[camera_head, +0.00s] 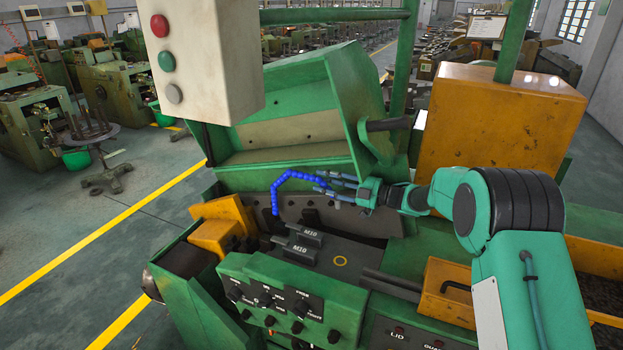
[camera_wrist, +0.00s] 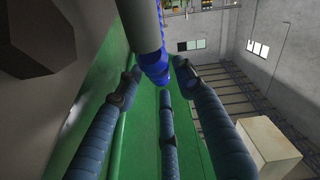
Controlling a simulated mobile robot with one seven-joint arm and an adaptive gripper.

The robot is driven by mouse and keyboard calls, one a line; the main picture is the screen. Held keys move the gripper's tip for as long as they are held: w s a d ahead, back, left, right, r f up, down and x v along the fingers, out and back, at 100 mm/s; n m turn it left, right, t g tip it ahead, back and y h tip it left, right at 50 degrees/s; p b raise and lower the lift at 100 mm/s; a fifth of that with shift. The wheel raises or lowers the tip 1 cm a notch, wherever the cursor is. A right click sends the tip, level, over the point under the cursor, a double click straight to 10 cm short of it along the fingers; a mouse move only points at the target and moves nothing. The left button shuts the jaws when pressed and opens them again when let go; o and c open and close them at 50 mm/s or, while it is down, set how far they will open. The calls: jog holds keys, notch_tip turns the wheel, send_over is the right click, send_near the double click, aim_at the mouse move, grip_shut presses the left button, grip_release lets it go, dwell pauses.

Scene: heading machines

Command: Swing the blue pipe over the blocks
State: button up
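The blue pipe (camera_head: 290,177) is a segmented hose. It rises from behind the left of the blocks and bends over to the right. Two dark blocks marked M10, the rear one (camera_head: 304,235) and the front one (camera_head: 290,251), lie on the machine bed below it. My gripper (camera_head: 323,183) is at the pipe's free right end, with its fingers pointing left. In the wrist view the blue pipe (camera_wrist: 157,72) shows between the fingertips, which are spread apart. I cannot tell whether any finger touches it.
A raised green lid (camera_head: 300,110) stands behind the pipe. A control box with buttons (camera_head: 200,60) hangs at upper left. An orange box (camera_head: 500,120) is behind my arm. A knob panel (camera_head: 285,305) is in front.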

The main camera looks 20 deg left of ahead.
aim_at(316, 179)
jog(key=shift+a, duration=2.5)
grip_shut()
